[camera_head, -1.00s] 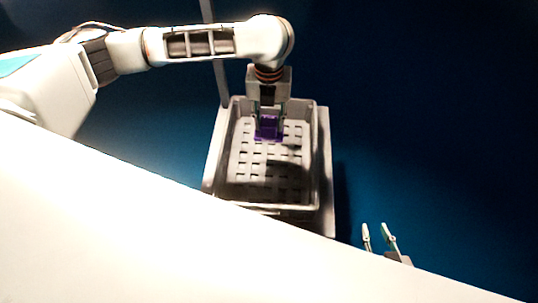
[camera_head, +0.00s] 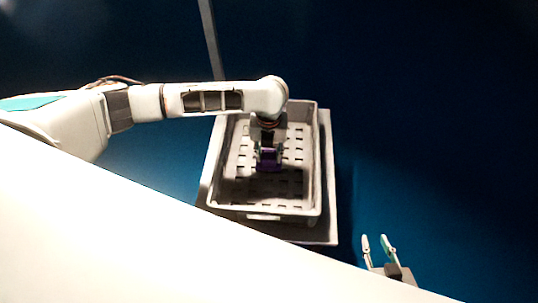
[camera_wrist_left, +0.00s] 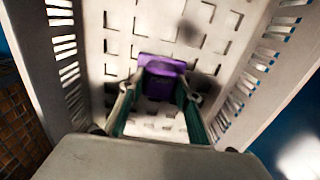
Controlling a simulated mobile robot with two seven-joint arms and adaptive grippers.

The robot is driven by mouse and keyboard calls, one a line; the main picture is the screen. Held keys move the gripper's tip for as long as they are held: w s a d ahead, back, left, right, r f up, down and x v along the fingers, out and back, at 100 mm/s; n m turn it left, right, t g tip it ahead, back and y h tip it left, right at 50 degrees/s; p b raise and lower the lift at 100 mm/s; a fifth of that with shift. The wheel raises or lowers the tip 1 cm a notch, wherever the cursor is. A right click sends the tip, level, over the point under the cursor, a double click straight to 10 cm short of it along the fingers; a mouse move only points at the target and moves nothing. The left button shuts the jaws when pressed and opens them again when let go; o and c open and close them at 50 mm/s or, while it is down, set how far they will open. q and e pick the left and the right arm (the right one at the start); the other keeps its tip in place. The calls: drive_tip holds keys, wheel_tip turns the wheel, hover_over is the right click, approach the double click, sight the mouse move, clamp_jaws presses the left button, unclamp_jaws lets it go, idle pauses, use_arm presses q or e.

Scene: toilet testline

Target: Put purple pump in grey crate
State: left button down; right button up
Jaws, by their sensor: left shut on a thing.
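The purple pump (camera_head: 269,160) is held between the fingers of my left gripper (camera_head: 268,150), inside the walls of the grey crate (camera_head: 313,185). The left wrist view shows the pump (camera_wrist_left: 163,80) gripped between both fingers (camera_wrist_left: 160,100), with the crate's slotted floor (camera_wrist_left: 205,25) beyond it. I cannot tell whether the pump touches the floor. My right gripper (camera_head: 380,250) is at the lower right of the head view, outside the crate, with its fingers apart and nothing between them.
The crate stands on a flat grey base (camera_head: 329,205). A thin grey post (camera_head: 211,40) rises behind it. A large white surface (camera_head: 120,240) fills the lower left of the head view. The crate floor around the pump looks clear.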

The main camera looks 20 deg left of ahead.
sight(269, 154)
use_arm(q)
drive_tip(key=shift+f, duration=0.2)
drive_tip(key=c, duration=1.9)
unclamp_jaws()
drive_tip(key=shift+f, duration=0.1)
drive_tip(key=o, duration=0.5)
drive_tip(key=shift+c, duration=0.2)
wheel_tip(269, 154, up, 12)
drive_tip(key=p, duration=0.2)
drive_tip(key=shift+p, duration=0.4)
